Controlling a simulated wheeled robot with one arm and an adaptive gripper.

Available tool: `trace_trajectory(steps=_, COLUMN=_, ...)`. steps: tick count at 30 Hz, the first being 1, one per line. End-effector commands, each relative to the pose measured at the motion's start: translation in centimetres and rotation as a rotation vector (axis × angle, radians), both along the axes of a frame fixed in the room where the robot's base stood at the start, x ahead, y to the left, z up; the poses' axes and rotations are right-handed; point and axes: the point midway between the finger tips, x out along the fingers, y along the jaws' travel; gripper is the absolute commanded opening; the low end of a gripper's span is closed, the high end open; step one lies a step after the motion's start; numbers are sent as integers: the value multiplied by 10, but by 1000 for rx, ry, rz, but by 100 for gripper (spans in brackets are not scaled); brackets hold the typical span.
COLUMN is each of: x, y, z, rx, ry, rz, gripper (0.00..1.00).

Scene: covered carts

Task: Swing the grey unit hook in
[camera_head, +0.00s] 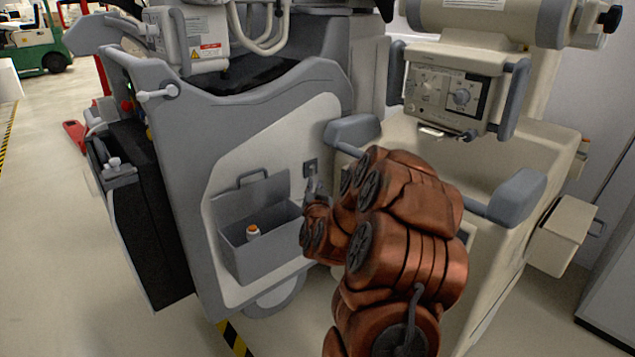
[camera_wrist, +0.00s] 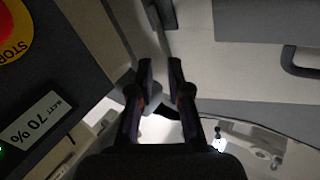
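The grey unit (camera_head: 250,110) stands left of centre in the head view, with a pale front panel. A small dark fitting (camera_head: 310,167) on that panel, right of an open grey box, looks like the hook; its exact pose is too small to tell. My gripper (camera_head: 316,186) is just below it, partly hidden by my copper-coloured arm; I cannot tell whether they touch. A dark part (camera_wrist: 166,13) shows beyond the fingertips, cut off by the top edge.
The open grey box (camera_head: 262,253) holds a small white-and-orange item (camera_head: 253,233). A beige unit (camera_head: 540,150) with grey padded arms stands close on the right. In the wrist view a dark panel (camera_wrist: 75,85) with a red stop button (camera_wrist: 12,30) fills the left. Floor is free at far left.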

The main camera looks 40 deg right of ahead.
Motion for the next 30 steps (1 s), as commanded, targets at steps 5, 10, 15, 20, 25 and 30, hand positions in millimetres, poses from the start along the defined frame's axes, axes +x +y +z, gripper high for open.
trace_trajectory(steps=5, x=-12, y=-11, z=6, rx=204, ry=-158, rz=60, gripper=0)
trace_trajectory(steps=10, x=-26, y=-15, z=8, rx=442, ry=-306, rz=131, gripper=0)
trace_trajectory(steps=15, x=-43, y=-16, z=10, rx=685, ry=-435, rz=190, gripper=0)
trace_trajectory(steps=20, x=-57, y=-15, z=9, rx=877, ry=-519, rz=225, gripper=0)
trace_trajectory(steps=25, x=-64, y=-12, z=7, rx=990, ry=-558, rz=242, gripper=0)
trace_trajectory(steps=30, x=-60, y=-12, z=5, rx=1015, ry=-566, rz=247, gripper=0)
